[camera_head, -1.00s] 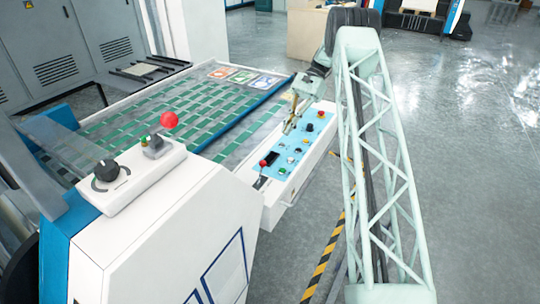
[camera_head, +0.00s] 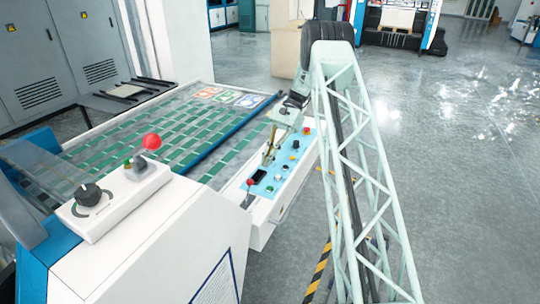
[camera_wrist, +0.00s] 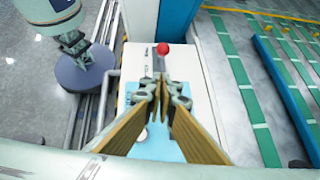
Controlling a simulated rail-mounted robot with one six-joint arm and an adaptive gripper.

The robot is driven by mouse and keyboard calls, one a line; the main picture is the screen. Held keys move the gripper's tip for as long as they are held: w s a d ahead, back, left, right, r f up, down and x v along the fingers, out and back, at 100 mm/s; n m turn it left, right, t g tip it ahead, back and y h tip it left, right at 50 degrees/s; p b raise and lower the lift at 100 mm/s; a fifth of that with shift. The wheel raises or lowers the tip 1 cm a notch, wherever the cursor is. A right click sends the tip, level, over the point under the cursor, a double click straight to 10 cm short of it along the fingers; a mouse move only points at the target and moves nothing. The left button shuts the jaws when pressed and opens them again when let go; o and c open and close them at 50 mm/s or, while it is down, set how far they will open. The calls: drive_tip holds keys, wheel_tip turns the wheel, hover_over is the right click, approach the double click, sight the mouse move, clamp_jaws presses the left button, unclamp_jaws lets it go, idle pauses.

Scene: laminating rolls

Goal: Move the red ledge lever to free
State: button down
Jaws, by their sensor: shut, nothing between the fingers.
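A red-ball lever (camera_head: 250,183) stands at the near end of the side control ledge (camera_head: 262,232). It also shows in the wrist view (camera_wrist: 163,49), beyond my fingertips, its stem rising from a slot in the white top. A larger red-ball lever (camera_head: 152,142) stands on the white box at left; the frames do not settle which of the two is meant. My gripper (camera_head: 267,161) is above the blue panel of the side ledge, apart from both levers. In the wrist view its brass-coloured fingers (camera_wrist: 164,91) are shut and empty, and hide part of the panel.
The blue panel (camera_head: 281,178) carries several buttons and knobs close below my gripper. A black dial (camera_head: 90,195) sits on the white box. The green-patterned bed (camera_head: 165,140) lies left of the ledge, with a blue bar (camera_head: 233,137) along it. Open floor lies at right.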

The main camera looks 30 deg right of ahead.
sight(248, 191)
drive_tip(key=x, duration=0.3)
drive_tip(key=shift+s+a+f, duration=0.1)
drive_tip(key=shift+a+f, duration=0.1)
drive_tip(key=shift+f, duration=0.05)
drive_tip(key=shift+s+a+r, duration=0.1)
drive_tip(key=shift+s+a, duration=0.1)
drive_tip(key=shift+a, duration=0.4)
drive_tip(key=shift+s+a+r, duration=0.1)
drive_tip(key=shift+s+a, duration=0.15)
drive_tip(key=shift+a, duration=0.35)
drive_tip(key=shift+s+a+b, duration=0.25)
drive_tip(key=shift+a+b, duration=0.05)
drive_tip(key=shift+a, duration=0.3)
drive_tip(key=shift+s+r, duration=0.1)
drive_tip(key=shift+r, duration=0.05)
